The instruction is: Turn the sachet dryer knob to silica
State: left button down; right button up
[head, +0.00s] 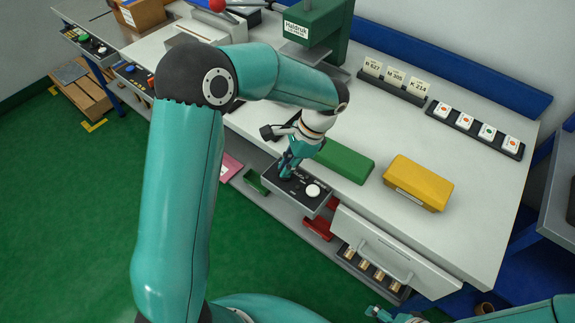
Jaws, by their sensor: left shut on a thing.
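A small dark control panel (298,203) sits at the front edge of the workbench. A round white knob (313,190) shows uncovered on its right part. My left gripper (287,172) points down onto the panel's left part and is shut on a knob there. The fingers hide most of that knob, so its pointer cannot be made out. The panel's lettering is too small to read. My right gripper (374,313) just shows at the bottom edge, away from the panel; its jaws cannot be judged.
A green block (345,162) lies right behind the panel, and a yellow box (418,183) stands to its right. A partly open drawer (375,250) juts out at the right front. A green press (318,25) stands at the back. The bench's right part has clear room.

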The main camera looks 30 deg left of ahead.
pick_arm(q)
jog(key=shift+s+d+f+m, duration=0.1)
jog(key=shift+f+m, duration=0.1)
jog(key=shift+m, duration=0.3)
jog(key=c, duration=1.2)
grip_release()
jog(key=shift+r, duration=0.1)
jog(key=shift+w+d+r+t, duration=0.1)
jog(key=shift+w+r+t, duration=0.2)
jog(key=shift+r, duration=0.2)
jog(key=v, duration=1)
jog(key=shift+w+d+r, duration=0.1)
jog(key=shift+d+r, duration=0.15)
